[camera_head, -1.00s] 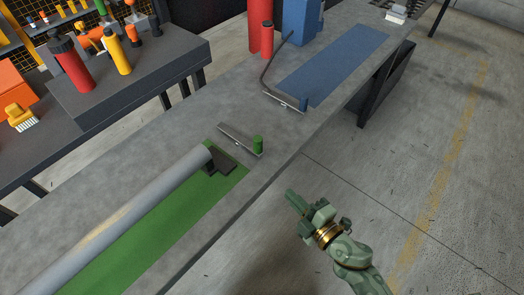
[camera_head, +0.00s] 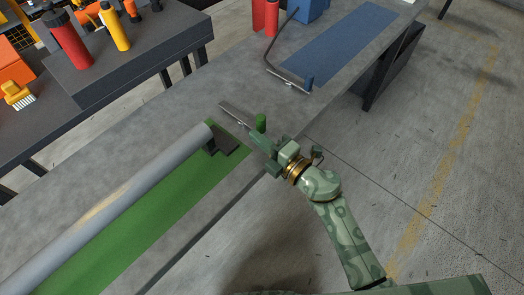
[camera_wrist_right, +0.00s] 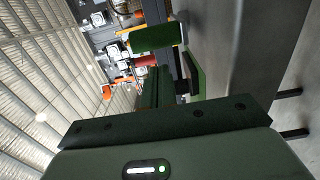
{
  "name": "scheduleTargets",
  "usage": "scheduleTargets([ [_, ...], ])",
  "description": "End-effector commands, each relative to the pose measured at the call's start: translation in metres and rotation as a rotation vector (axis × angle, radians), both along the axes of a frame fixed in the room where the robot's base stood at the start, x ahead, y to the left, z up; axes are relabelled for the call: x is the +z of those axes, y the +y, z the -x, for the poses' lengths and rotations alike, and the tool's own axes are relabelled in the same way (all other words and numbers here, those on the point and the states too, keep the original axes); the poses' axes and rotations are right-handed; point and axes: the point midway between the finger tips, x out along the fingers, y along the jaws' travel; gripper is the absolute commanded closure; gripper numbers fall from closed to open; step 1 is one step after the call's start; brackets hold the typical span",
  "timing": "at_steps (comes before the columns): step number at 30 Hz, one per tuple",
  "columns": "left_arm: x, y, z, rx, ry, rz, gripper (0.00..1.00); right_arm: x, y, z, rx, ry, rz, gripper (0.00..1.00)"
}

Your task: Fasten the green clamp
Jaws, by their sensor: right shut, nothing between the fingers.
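The green clamp is a flat metal bar (camera_head: 236,114) with an upright green handle (camera_head: 261,122) at its near end, on the grey bench beside the green turf strip (camera_head: 150,225). My right gripper (camera_head: 256,146) is shut and empty at the bench's front edge, just below the handle in the head view. I cannot tell whether it touches the clamp. In the right wrist view a green block, apparently the handle (camera_wrist_right: 155,37), shows ahead of my fingers (camera_wrist_right: 168,88). My left gripper is out of view.
A long grey roller (camera_head: 110,205) lies along the turf. A blue clamp (camera_head: 290,80) and blue mat (camera_head: 335,45) are farther along the bench. Red and yellow bottles (camera_head: 67,40) stand on a dark side table. Open floor lies to the right.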

Motion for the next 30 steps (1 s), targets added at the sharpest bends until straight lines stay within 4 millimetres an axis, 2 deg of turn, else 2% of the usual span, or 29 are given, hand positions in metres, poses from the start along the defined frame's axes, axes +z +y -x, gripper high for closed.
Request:
scheduleTargets([
  [6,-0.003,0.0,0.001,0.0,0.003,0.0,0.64,0.0,-0.008,-0.01,-0.001,0.001,-0.001,1.0],
  [30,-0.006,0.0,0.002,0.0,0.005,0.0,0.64,0.0,-0.015,-0.015,0.075,0.0,0.0,1.0],
])
